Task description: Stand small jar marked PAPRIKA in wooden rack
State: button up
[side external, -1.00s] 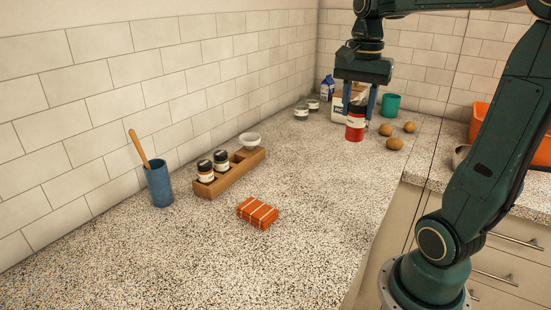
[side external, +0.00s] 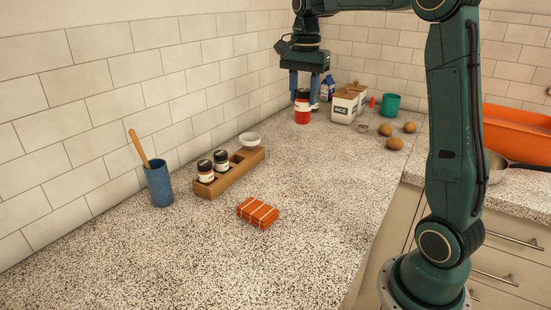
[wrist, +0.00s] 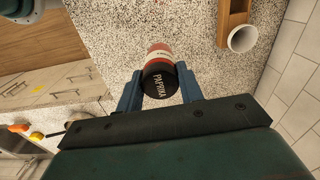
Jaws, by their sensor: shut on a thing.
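My gripper (side external: 304,92) is shut on the small paprika jar, a red jar (side external: 302,110) with a white band and a black lid. In the wrist view the jar's lid (wrist: 158,82) reads PAPRIKA and sits between the two blue fingers of my gripper (wrist: 160,84). The jar hangs about upright, and I cannot tell its exact height over the counter. The wooden rack (side external: 234,174) lies along the wall in the middle left. Two dark-lidded jars (side external: 213,167) stand in its near end.
A blue cup with a wooden utensil (side external: 159,183) stands left of the rack. An orange tied bundle (side external: 257,212) lies in front of it. White canisters (side external: 344,106), a teal cup (side external: 391,103) and brown round items (side external: 394,143) are at the back right. The counter between jar and rack is clear.

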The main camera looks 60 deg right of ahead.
jog(key=w+a+f, duration=0.2)
jog(key=w+f, duration=0.3)
jog(key=w, duration=0.5)
jog(key=w+a+f, duration=0.2)
jog(key=w+f, duration=0.4)
jog(key=w, duration=0.5)
jog(key=shift+s+f, duration=0.15)
jog(key=shift+f, duration=1.75)
jog(key=shift+s+f, duration=0.15)
jog(key=shift+f, duration=1.7)
jog(key=shift+f, duration=0.15)
jog(key=o, duration=1)
notch_tip(320, 180, up, 12)
jog(key=shift+r, duration=0.15)
